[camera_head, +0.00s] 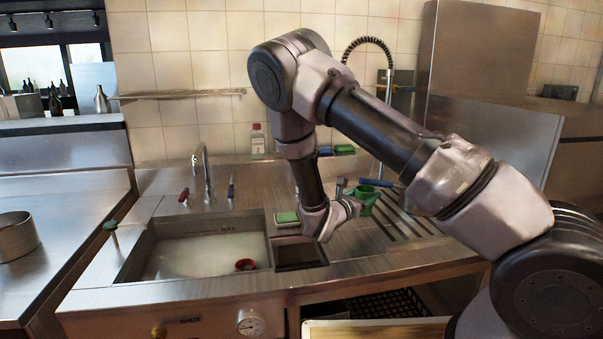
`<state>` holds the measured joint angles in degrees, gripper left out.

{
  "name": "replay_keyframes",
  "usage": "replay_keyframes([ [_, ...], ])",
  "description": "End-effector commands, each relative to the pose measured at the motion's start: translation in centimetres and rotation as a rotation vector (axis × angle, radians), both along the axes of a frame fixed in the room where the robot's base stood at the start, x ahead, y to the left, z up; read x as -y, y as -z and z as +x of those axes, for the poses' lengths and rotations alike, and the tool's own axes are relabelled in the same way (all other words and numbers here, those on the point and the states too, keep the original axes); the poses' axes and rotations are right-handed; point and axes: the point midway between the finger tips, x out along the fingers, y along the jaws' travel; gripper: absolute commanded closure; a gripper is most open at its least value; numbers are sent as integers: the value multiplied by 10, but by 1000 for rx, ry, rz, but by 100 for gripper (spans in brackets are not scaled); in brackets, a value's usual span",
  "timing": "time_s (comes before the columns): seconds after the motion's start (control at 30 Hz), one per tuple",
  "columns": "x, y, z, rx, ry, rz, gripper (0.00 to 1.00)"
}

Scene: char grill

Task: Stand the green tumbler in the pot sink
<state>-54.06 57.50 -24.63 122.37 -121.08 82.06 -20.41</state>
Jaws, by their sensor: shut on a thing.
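The green tumbler (366,198) is right of the sink, over the ribbed drainboard. My gripper (358,203) is shut on it, and my wrist hides part of it. I cannot tell whether the tumbler's base touches the drainboard. The tumbler looks about upright, with its open rim up. The pot sink (142,256) is the large steel basin to the left, filled with cloudy liquid. A red round cup or ring (245,265) sits in it near its front right.
A smaller dark basin (298,254) lies between the pot sink and the drainboard (395,222). A green and yellow sponge (287,218) is behind it. A tall faucet (208,175) rises behind the sink. A steel pot (16,237) stands at far left.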

Motion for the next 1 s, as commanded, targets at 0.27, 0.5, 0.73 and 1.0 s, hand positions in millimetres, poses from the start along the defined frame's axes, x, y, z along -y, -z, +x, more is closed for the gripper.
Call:
replay_keyframes([
  [0.27, 81, 21, -1, -1, 157, 1, 91],
  [0.5, 88, 23, -2, 0, 170, 0, 91],
  [0.73, 91, 20, 1, 22, 13, -29, 91],
  [1.0, 89, 23, -2, 3, -214, -6, 91],
])
